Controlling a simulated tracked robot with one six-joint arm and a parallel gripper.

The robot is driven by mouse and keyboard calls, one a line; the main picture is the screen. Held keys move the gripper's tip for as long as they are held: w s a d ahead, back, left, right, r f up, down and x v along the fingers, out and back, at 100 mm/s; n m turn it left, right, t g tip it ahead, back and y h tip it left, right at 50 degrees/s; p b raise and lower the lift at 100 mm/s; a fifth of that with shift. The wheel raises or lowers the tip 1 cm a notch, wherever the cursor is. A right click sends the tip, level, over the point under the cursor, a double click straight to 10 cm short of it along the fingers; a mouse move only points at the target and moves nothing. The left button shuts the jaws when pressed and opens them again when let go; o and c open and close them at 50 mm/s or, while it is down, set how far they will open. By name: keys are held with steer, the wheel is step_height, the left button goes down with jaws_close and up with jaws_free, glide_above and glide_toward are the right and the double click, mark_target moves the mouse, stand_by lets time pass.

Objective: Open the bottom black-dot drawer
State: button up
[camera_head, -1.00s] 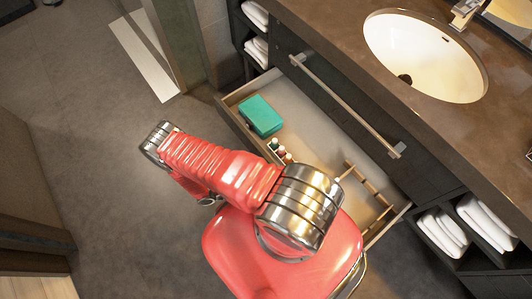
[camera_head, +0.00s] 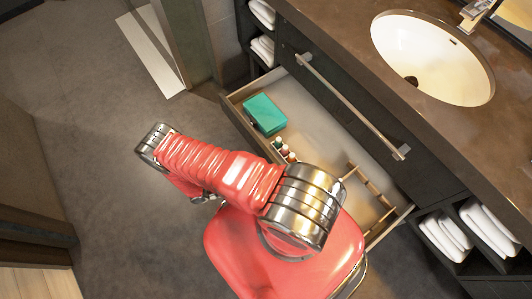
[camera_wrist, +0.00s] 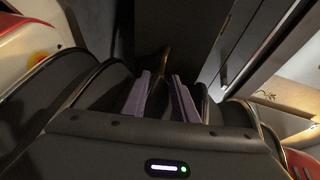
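The bottom drawer (camera_head: 318,132) under the vanity stands pulled out in the head view, its inside exposed. My arm hides part of its front edge, and no black dot can be made out. The upper drawer front (camera_head: 335,80), with a long metal handle (camera_head: 352,106), is closed above it. My gripper shows in the wrist view (camera_wrist: 160,98), its two purple-grey finger pads apart with nothing seen between them. In the head view the gripper is mostly hidden beneath my red arm, out in front of the drawer and apart from it.
A teal box (camera_head: 265,114), several small bottles (camera_head: 284,151) and wooden dividers (camera_head: 370,187) are in the open drawer. Folded white towels (camera_head: 445,237) fill the side shelves. A white basin (camera_head: 432,65) is set in the brown counter (camera_head: 345,32).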

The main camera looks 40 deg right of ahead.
steer(key=v, duration=1)
steer(key=shift+c, duration=0.4)
